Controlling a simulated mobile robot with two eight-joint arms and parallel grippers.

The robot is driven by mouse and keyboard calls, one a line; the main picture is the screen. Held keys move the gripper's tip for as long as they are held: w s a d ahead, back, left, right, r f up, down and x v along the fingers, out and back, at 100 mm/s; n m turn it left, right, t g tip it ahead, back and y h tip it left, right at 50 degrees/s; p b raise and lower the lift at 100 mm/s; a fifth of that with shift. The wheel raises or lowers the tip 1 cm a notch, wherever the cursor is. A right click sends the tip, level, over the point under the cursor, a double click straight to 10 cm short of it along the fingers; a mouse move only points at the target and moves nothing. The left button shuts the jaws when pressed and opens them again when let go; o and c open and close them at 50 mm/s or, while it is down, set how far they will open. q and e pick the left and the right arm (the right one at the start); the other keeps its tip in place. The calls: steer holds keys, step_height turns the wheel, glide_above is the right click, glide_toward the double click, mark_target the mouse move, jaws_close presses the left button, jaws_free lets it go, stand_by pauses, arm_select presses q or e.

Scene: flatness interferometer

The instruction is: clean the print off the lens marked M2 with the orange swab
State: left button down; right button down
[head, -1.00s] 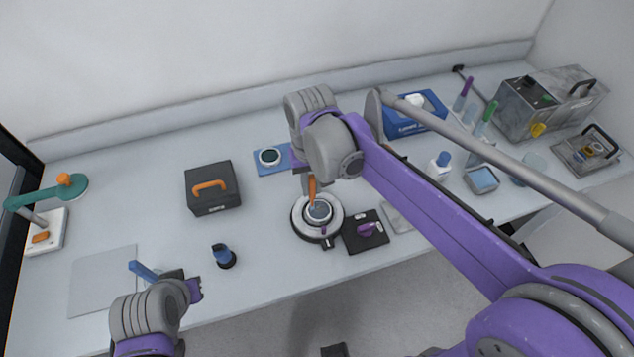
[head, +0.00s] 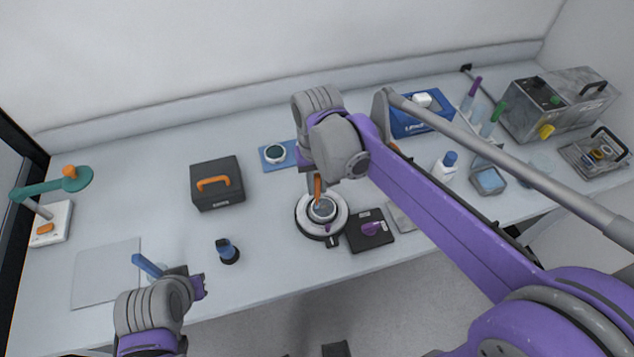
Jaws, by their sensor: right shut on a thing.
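My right gripper (head: 316,176) is shut on the orange swab (head: 318,188), which points down. The swab's lower end is at the lens (head: 322,208) in the round black-and-white mount (head: 308,222) at the front middle of the table. I cannot tell whether the tip touches the glass. No mark or print can be read on this lens. Another dark round lens (head: 275,153) lies on a blue mat (head: 267,165) behind and to the left. My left gripper (head: 190,281) is low at the front left, and its jaws are not clear.
A black case with an orange handle (head: 217,185) stands left of the mount. A blue-topped stand (head: 227,251) is at the front. A black pad with a purple item (head: 369,240) lies right of the mount. Bottles, a blue box (head: 418,122) and metal cases fill the right.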

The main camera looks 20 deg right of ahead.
steer(key=shift+d+f, duration=0.15)
steer(key=shift+d, duration=0.9)
steer(key=shift+d, duration=0.35)
steer(key=shift+r, duration=0.25)
steer(key=shift+w+r, duration=0.1)
steer(key=shift+r, duration=0.2)
steer(key=shift+a, duration=0.15)
stand_by(0.3)
